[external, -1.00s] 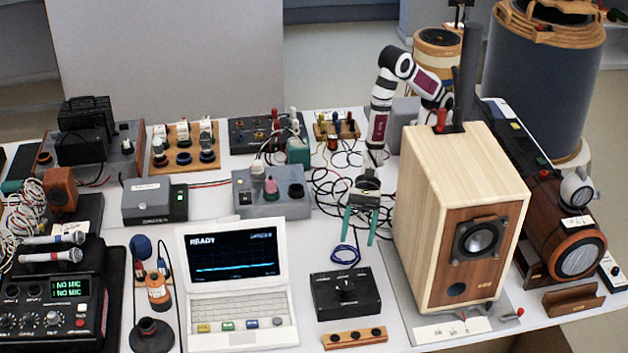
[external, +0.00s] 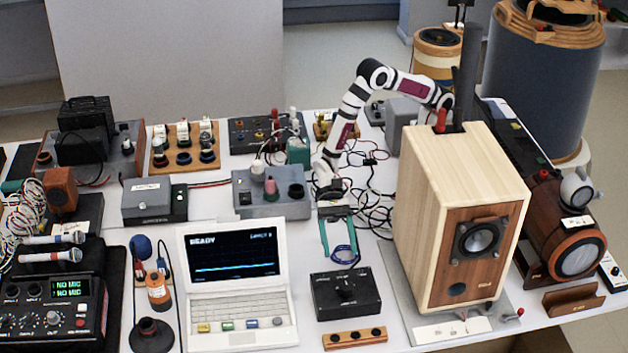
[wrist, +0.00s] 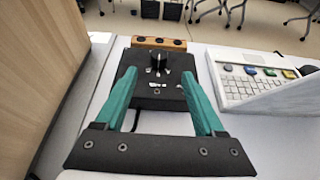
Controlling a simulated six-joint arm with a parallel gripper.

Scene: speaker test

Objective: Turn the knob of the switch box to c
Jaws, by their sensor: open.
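The switch box (external: 362,303) is a flat black box on the white table, between the laptop and the wooden speaker. Its black knob (external: 346,289) stands on top; it also shows in the wrist view (wrist: 159,62), with light marks on the box face around it. I cannot read the letters. My gripper (external: 340,258) has teal fingers and is open and empty, above and behind the box in the external view. In the wrist view its fingers (wrist: 159,78) frame the knob from both sides, apart from it.
The laptop (external: 238,330) stands left of the box, the tall wooden speaker (external: 416,225) right of it. A wooden block with dark holes (external: 333,342) lies in front. A blue cable coil (external: 333,256) is by my fingers.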

